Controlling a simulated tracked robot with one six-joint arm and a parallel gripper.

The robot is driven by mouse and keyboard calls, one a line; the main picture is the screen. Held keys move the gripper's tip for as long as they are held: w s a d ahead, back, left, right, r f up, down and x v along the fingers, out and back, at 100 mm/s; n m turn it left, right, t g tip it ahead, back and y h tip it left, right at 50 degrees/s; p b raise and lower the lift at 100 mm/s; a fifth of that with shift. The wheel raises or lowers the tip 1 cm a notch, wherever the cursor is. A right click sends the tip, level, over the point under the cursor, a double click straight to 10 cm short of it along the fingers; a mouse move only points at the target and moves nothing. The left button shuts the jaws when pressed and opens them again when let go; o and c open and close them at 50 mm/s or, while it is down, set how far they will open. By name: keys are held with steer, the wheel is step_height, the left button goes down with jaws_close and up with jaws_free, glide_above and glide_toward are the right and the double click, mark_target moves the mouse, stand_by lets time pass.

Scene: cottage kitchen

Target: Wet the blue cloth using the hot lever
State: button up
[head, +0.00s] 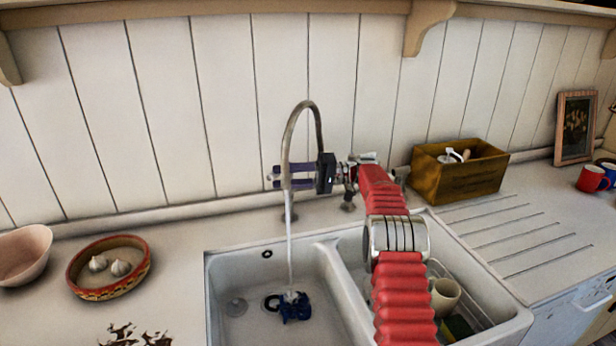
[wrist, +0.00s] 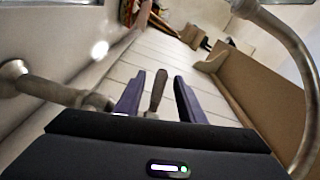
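The blue cloth (head: 295,308) lies crumpled in the left basin of the sink (head: 228,263). A stream of water (head: 290,245) runs from the curved tap (head: 300,110) down onto it. My gripper (head: 276,177) is behind the spout, its purple fingers pointing left. In the wrist view, my gripper (wrist: 156,88) is open, with a dark lever-like handle (wrist: 157,92) between the two fingers and a visible gap on each side. In the head view this handle is hidden by the gripper. I cannot read a hot or cold mark on it.
The right basin holds a rack with a cream cup (head: 445,296) and a green-and-yellow sponge (head: 457,328). A bowl with garlic (head: 110,268) and a pink bowl (head: 24,254) are at left. A panelled wall is close behind the tap.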

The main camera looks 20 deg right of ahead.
steer(key=s+d, duration=0.1)
steer(key=d, duration=0.7)
steer(key=shift+f, duration=0.2)
stand_by(0.3)
